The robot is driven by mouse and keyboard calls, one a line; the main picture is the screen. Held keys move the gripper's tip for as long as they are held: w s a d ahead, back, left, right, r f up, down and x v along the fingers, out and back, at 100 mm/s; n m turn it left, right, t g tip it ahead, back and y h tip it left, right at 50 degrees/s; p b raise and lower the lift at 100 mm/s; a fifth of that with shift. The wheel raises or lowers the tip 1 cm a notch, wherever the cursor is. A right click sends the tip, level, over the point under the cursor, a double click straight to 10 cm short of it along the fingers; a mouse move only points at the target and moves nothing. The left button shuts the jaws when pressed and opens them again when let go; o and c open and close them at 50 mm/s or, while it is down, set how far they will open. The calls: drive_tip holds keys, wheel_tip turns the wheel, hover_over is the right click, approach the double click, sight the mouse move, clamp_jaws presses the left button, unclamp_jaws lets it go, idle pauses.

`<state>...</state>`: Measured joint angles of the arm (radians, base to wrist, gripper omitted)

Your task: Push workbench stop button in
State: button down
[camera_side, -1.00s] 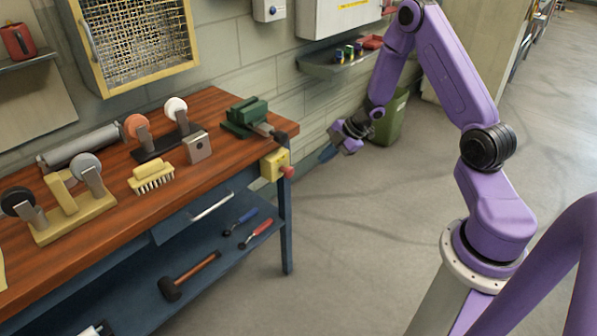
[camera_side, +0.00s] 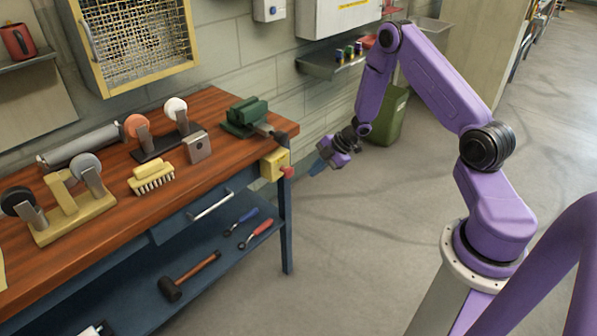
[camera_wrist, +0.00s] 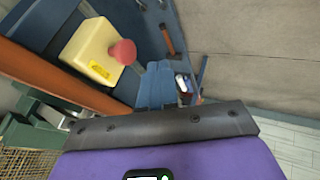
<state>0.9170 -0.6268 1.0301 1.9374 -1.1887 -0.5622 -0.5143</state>
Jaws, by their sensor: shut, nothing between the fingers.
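The stop button (camera_side: 287,172) is a red knob on a yellow box (camera_side: 271,165) fixed to the right end of the workbench (camera_side: 225,115). It faces right, toward my gripper. The red button (camera_wrist: 123,52) and its yellow box (camera_wrist: 88,50) also show in the wrist view, at the upper left. My gripper (camera_side: 317,167) has bluish fingers and is in the air just right of the button, with a small gap between them. In the wrist view my gripper's fingers (camera_wrist: 157,86) are together, pointing up the picture, right of and below the button. They hold nothing.
A green vise (camera_side: 245,117) sits on the bench corner above the box. A drawer handle (camera_side: 211,204) and a lower shelf with a mallet (camera_side: 187,276) are below. A green bin (camera_side: 388,118) stands behind my gripper. The floor to the right is open.

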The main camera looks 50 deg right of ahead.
sight(292, 170)
drive_tip(key=w+a+f, duration=0.1)
drive_tip(key=w+f, duration=0.2)
drive_tip(key=w, duration=0.3)
drive_tip(key=shift+a, duration=0.25)
drive_tip(key=shift+f, duration=0.1)
drive_tip(key=shift+w, duration=0.95)
